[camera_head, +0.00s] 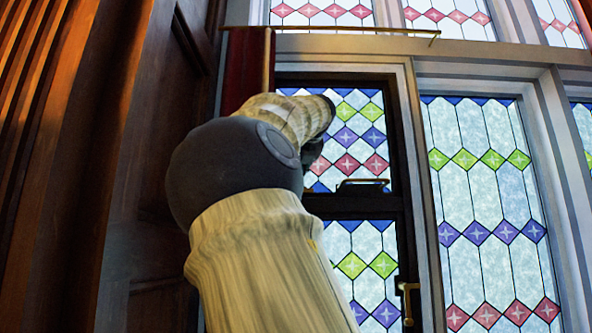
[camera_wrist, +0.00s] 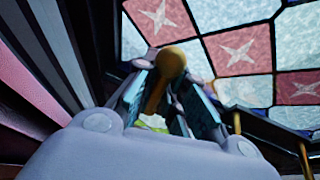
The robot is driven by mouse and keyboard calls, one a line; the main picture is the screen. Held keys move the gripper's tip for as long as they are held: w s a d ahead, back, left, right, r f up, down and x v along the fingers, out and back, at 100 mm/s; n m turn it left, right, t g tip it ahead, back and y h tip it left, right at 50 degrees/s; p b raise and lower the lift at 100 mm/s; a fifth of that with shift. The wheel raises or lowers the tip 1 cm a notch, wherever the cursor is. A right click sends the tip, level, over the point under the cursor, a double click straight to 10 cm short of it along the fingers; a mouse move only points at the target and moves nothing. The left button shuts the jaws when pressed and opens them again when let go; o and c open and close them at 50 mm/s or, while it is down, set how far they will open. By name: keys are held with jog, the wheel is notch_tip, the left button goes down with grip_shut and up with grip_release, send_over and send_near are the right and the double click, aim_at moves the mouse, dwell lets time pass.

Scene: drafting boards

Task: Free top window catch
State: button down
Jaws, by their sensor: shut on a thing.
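In the wrist view, my gripper (camera_wrist: 168,98) has its two fingers on either side of a brass catch lever (camera_wrist: 172,62) with a rounded knob end, and is shut on it. The catch's base is hidden behind the fingers. In the head view, my arm reaches up to the left side of the upper window sash (camera_head: 388,135). The arm hides the catch there, and only a dark bit of my gripper (camera_head: 313,151) shows. The upper sash has a dark frame and stained glass, and looks closed.
A handle (camera_head: 362,184) sits on the upper sash's bottom rail; a brass catch (camera_head: 408,290) is at the lower sash's right edge. A brass curtain rod (camera_head: 350,32) with a red curtain (camera_head: 243,70) is above. Dark wood panelling (camera_head: 150,150) stands close on the left.

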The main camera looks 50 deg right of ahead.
jog(key=shift+f, duration=0.15)
jog(key=c, duration=1.7)
grip_release()
jog(key=shift+d, duration=0.1)
jog(key=shift+c, duration=0.2)
jog(key=v, duration=1.2)
jog(key=shift+w, duration=0.15)
